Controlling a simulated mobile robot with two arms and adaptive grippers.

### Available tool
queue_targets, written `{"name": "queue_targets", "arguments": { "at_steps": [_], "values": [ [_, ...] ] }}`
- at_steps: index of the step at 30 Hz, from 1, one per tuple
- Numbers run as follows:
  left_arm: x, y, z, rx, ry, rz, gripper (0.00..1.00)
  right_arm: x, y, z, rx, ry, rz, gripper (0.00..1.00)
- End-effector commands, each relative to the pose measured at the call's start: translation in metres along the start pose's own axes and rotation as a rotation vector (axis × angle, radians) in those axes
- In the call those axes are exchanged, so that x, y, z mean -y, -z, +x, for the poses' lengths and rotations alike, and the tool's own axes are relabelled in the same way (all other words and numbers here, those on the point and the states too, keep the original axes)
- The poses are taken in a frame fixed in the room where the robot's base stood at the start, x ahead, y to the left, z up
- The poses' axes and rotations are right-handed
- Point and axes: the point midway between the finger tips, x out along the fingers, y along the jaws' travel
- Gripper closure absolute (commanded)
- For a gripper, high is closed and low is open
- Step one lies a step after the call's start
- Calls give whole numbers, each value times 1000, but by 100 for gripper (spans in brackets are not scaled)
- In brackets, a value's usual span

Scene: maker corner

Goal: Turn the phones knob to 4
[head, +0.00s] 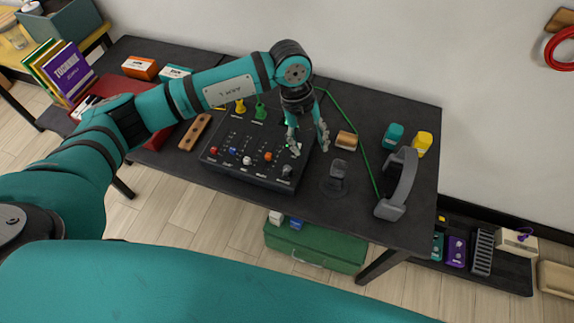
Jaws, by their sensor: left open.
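A black control box (225,170) with a row of coloured knobs lies on the dark table. Red (213,150), blue (232,151), white (247,160) and orange (268,156) knobs run along its front, with a dark grey knob (287,171) at the front right corner. The labels are too small to read, so I cannot tell which knob is phones or its setting. My left gripper (309,150) is open, pointing down over the box's right edge, with nothing visible between its fingers. It hides part of the box's right side. My right gripper is out of view.
Grey headphones (398,184), a dark round-based object (336,183), a wooden block (346,140), and teal (393,135) and yellow (422,143) items stand to the right. A green cable (361,155) crosses the table. A wooden strip (195,132) lies left of the box.

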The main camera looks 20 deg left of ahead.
Motion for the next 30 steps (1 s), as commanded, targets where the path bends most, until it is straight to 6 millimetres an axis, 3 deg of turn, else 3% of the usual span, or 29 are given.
{"name": "queue_targets", "arguments": {
  "at_steps": [1, 3, 7, 11, 30],
  "values": [
    [-14, -18, -8, 58, -69, -33, 52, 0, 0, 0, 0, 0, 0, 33],
    [-29, -35, -15, 114, -140, -73, 52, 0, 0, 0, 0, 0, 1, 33],
    [-41, -45, -18, 152, -190, -103, 52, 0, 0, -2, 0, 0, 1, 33],
    [-44, -46, -4, 148, -192, -104, 52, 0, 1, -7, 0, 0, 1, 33],
    [-68, -63, 125, 146, -188, -101, 52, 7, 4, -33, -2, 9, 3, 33]
  ]
}}
